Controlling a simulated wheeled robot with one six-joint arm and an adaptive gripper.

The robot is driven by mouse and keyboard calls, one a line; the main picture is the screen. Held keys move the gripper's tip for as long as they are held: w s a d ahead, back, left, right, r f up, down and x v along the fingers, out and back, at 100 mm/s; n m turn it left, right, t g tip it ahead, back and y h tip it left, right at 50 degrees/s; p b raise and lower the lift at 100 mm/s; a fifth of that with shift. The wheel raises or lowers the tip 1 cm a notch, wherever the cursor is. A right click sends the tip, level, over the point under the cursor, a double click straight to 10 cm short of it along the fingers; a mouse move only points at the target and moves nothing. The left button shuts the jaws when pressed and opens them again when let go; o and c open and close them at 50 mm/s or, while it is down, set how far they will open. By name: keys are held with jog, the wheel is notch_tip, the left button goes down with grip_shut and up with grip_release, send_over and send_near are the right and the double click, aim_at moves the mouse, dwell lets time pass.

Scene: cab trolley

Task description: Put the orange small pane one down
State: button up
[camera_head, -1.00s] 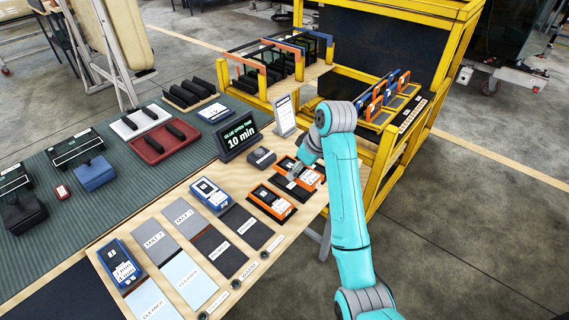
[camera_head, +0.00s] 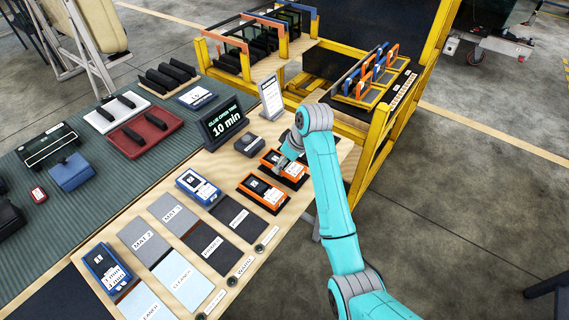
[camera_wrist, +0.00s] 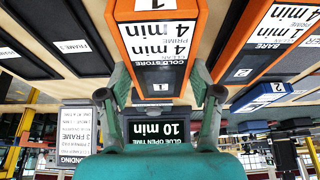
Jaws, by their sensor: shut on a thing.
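An orange-edged small pane (camera_wrist: 158,40), labelled 1 and "4 min", fills the top middle of the wrist view between the two fingers. My gripper (camera_wrist: 160,82) is shut on it. In the head view the same orange pane (camera_head: 295,172) is at the right end of the wooden bench, partly hidden by my wrist. Whether it touches the bench is hard to tell. A second orange pane (camera_head: 263,192), labelled 2, lies beside it on the near-left side and also shows in the wrist view (camera_wrist: 232,62).
A glue open time display (camera_head: 222,122), a grey block (camera_head: 249,142) and a white sign (camera_head: 271,95) stand behind. Blue panes (camera_head: 197,186) and labelled pads (camera_head: 145,238) lie left. The yellow trolley (camera_head: 375,150) with slotted panes stands right.

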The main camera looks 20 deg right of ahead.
jog(key=shift+f, duration=0.7)
jog(key=o, duration=1.3)
jog(key=shift+f, duration=0.15)
